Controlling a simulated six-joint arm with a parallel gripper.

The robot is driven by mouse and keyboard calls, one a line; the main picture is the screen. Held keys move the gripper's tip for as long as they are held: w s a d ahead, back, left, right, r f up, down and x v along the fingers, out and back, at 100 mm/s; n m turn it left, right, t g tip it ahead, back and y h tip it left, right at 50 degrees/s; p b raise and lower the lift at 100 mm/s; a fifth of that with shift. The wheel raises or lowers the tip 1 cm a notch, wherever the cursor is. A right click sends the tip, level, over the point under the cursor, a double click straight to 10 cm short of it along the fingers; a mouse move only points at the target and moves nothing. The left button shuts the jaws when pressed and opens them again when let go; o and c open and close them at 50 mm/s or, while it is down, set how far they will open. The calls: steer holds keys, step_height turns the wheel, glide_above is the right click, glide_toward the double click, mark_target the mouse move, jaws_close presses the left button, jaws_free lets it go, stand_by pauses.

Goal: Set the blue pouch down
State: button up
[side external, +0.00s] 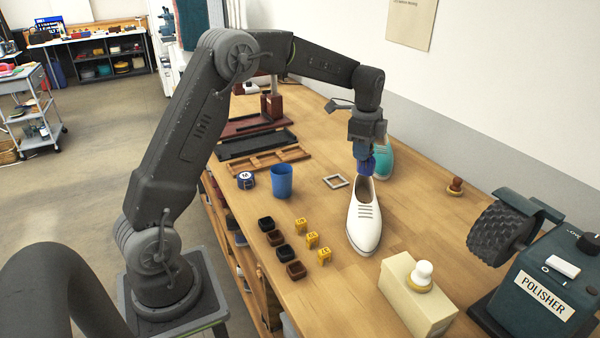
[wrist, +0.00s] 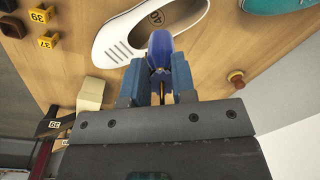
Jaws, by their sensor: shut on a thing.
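My gripper (side external: 366,150) is shut on the blue pouch (side external: 366,166) and holds it just above the heel end of the white shoe (side external: 364,222). In the wrist view the pouch (wrist: 160,44) sticks out beyond the fingertips (wrist: 158,76), in front of the shoe's opening. Whether the pouch touches the shoe I cannot tell. The white shoe (wrist: 112,46) lies on the wooden bench (side external: 320,235), with a number tag inside it. The lower part of the pouch is partly hard to see in the side view.
A teal shoe (side external: 382,160) stands right behind the gripper. A cream box (side external: 416,295) and the polisher (side external: 540,285) stand at the front right.

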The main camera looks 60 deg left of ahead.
steer(key=s+a+n, duration=0.7)
steer(key=s+a, duration=0.3)
steer(key=a, duration=0.4)
steer(key=s+a+n, duration=0.6)
steer(key=s+a, duration=0.4)
steer(key=a, duration=0.4)
steer(key=w+d+f, duration=0.4)
steer(key=w+f, duration=0.2)
steer(key=w, duration=0.4)
steer(key=shift+w+d+f+g, duration=0.15)
steer(key=shift+w+f+g, duration=0.05)
steer(key=shift+f+g, duration=0.15)
steer(key=shift+f, duration=2)
steer(key=o, duration=0.9)
steer(key=shift+f, duration=0.15)
